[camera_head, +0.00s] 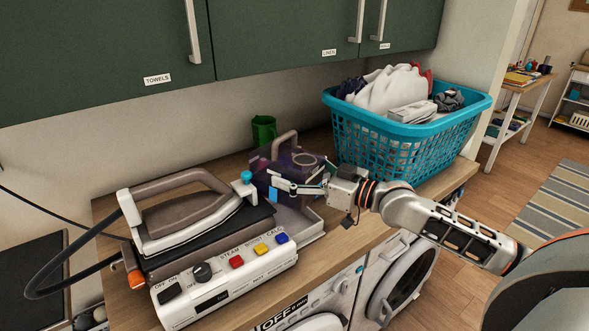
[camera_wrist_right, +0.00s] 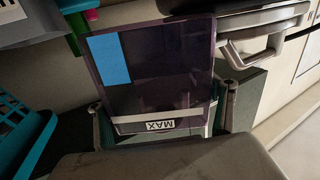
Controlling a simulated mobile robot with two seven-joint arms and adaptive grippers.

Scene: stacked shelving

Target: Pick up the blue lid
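A small light-blue lid (camera_head: 247,176) with a round cap shows in the head view, just behind the iron's tip. My right gripper (camera_head: 272,182) reaches in from the right at a dark, see-through water tank (camera_head: 265,164); its fingertips are a little right of the lid. In the wrist view the gripper (camera_wrist_right: 163,112) is open, its fingers apart on either side of the tank (camera_wrist_right: 160,75), which has a blue patch and a MAX label. I cannot tell whether the fingers touch the tank. The lid cannot be made out there. My left gripper is not in view.
A steam iron (camera_head: 185,215) rests on its station (camera_head: 225,278) at the left, its cable looping left. A teal laundry basket (camera_head: 400,145) full of clothes stands at the right. A green cup (camera_head: 263,130) is at the back. Green cupboards (camera_head: 290,40) hang above the wooden counter.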

